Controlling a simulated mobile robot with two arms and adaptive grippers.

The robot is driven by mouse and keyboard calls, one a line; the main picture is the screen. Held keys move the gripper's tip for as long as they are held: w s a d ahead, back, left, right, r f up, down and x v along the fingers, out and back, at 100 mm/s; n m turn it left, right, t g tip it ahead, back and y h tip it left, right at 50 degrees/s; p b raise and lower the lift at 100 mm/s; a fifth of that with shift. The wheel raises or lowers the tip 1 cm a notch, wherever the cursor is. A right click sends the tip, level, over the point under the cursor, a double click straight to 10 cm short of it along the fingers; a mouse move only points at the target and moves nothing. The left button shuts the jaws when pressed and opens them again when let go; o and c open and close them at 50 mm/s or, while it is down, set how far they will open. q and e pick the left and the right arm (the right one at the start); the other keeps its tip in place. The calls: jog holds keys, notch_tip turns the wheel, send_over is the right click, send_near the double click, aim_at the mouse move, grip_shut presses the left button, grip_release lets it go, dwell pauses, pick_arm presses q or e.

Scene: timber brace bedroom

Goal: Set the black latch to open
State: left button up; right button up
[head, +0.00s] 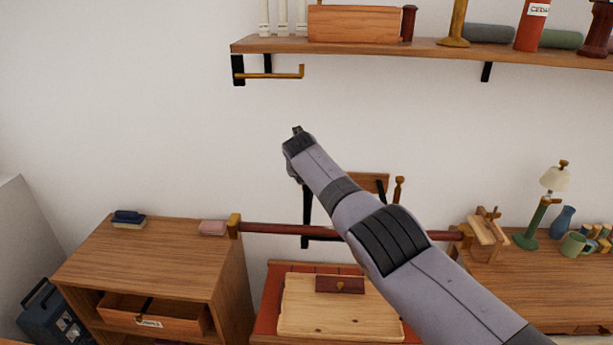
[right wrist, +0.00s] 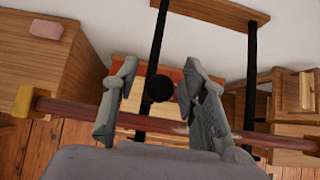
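I cannot clearly make out which part is the black latch. A round black piece (right wrist: 159,88) shows between my right fingers in the right wrist view. A black upright strip (head: 306,205) stands behind the reddish-brown bar (head: 285,231); the bar also shows in the right wrist view (right wrist: 70,109). My right gripper (head: 297,131) is raised before the wall, its fingers mostly hidden by its wrist in the head view. In the right wrist view its fingers (right wrist: 160,68) are spread apart with nothing clearly held. My left gripper is out of view.
The bar spans between a left cabinet (head: 150,250) with a partly open drawer (head: 150,315) and a right-hand table (head: 550,285). A loaded shelf (head: 360,46) with a brass hook (head: 270,74) hangs above. A wooden board (head: 300,305) lies below.

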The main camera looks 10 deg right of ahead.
jog(key=shift+s+a+r, duration=0.1)
jog(key=shift+s+r, duration=0.25)
jog(key=shift+r, duration=0.15)
jog(key=v, duration=1)
jog(key=shift+s, duration=0.45)
jog(key=shift+a+r, duration=0.1)
